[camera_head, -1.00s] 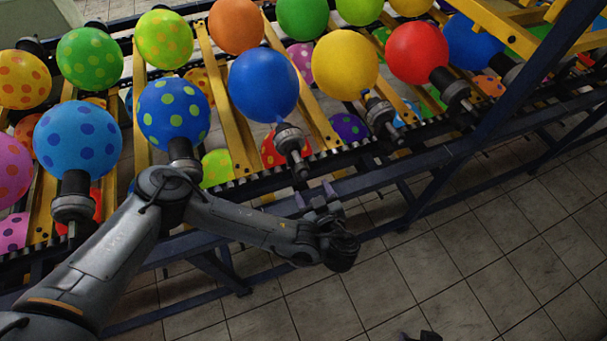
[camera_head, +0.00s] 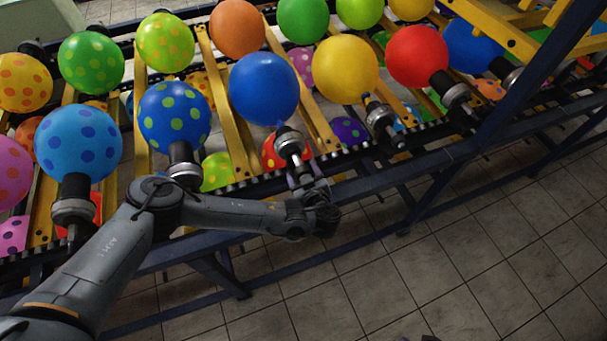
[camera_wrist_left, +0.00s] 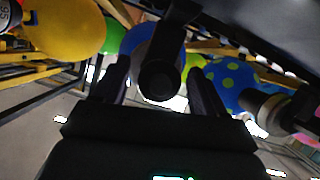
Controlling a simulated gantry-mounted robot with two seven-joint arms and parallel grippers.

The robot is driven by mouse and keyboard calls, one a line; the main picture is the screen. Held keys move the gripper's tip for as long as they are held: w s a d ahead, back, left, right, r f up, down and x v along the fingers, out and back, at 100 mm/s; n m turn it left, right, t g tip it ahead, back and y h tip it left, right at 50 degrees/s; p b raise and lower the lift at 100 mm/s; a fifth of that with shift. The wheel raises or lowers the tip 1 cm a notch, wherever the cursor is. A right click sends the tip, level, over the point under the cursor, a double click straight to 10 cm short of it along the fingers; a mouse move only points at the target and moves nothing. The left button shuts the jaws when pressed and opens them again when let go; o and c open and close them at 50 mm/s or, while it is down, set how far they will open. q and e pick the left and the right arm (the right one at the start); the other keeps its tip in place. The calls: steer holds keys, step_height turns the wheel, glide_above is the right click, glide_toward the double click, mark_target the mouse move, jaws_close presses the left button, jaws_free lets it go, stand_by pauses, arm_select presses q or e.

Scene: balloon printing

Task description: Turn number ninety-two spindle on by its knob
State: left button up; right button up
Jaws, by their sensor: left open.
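A spindle (camera_head: 289,142) with a plain blue balloon (camera_head: 264,89) on it sticks out of the rail toward me. No number ninety-two can be read on any spindle. My left gripper (camera_head: 303,181) is at the near end of this spindle, open. In the left wrist view a dark round knob (camera_wrist_left: 158,80) at the end of the spindle sits between the two spread fingers of my left gripper (camera_wrist_left: 160,90). Visible gaps remain on both sides of it. A dark sliver at the bottom edge of the head view may be my right gripper (camera_head: 428,338).
Neighbouring spindles hold a green-dotted blue balloon (camera_head: 174,113) on the left and a yellow balloon (camera_head: 345,68) on the right. A dark blue frame beam (camera_head: 420,166) runs below the spindles. The tiled floor (camera_head: 420,275) in front is clear.

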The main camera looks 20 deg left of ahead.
arm_select(q)
steer(key=c, duration=1)
steer(key=shift+c, duration=0.2)
steer(key=shift+m, duration=0.3)
steer(key=shift+d+m+g+y+p, duration=0.1)
steer(key=shift+m+g+y+p, duration=0.25)
steer(key=shift+m+g+y, duration=0.7)
steer(key=m, duration=0.1)
steer(key=m+y, duration=0.1)
steer(key=m, duration=0.1)
steer(key=shift+m+g+y, duration=0.25)
steer(key=m+y, duration=0.1)
steer(key=m, duration=0.2)
steer(key=shift+g+y, duration=0.3)
steer(key=shift+y, duration=0.1)
steer(key=shift+m+y+b, duration=0.35)
steer(key=shift+m+y, duration=0.45)
steer(key=shift+m, duration=0.9)
